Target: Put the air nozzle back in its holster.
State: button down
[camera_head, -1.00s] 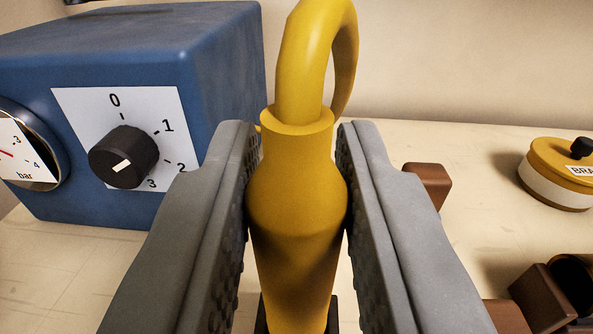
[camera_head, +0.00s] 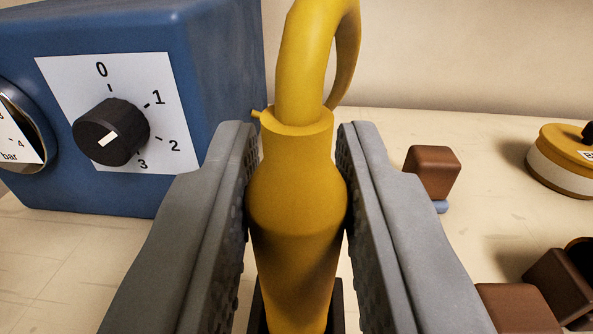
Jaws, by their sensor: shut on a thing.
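The yellow air nozzle (camera_head: 298,205) stands about upright in the middle of the view. My gripper (camera_head: 296,150) is shut on it, with a grey ridged finger on each side of its body. A thick yellow hose (camera_head: 303,65) leaves the nozzle's top end and bends over behind it. Dark edges show on both sides of the nozzle's lower end at the bottom of the picture. I cannot tell whether they belong to the holster or to my gripper. The nozzle's tip is out of view.
A blue box (camera_head: 215,70) with a black dial knob (camera_head: 110,132) and a bar gauge (camera_head: 18,130) stands close on the left. Brown blocks (camera_head: 433,170) and a yellow-and-white lidded tin (camera_head: 560,165) are on the right. Pale bench top (camera_head: 490,160) lies between them.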

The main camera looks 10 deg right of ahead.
aim_at(295, 311)
jog(key=shift+f, duration=1.6)
jog(key=c, duration=1.1)
grip_release()
jog(key=shift+c, duration=0.2)
jog(key=shift+s, duration=0.1)
jog(key=v, duration=1.7)
jog(key=shift+s, duration=0.1)
jog(key=s+d+r+n+t+y, duration=0.15)
jog(key=s+r+y, duration=0.25)
jog(key=s+r, duration=1.05)
jog(key=s+d+n+g, duration=0.1)
jog(key=s+d, duration=0.1)
jog(key=s, duration=1.8)
jog(key=shift+s+d+r, duration=0.3)
jog(key=shift+d+r, duration=0.05)
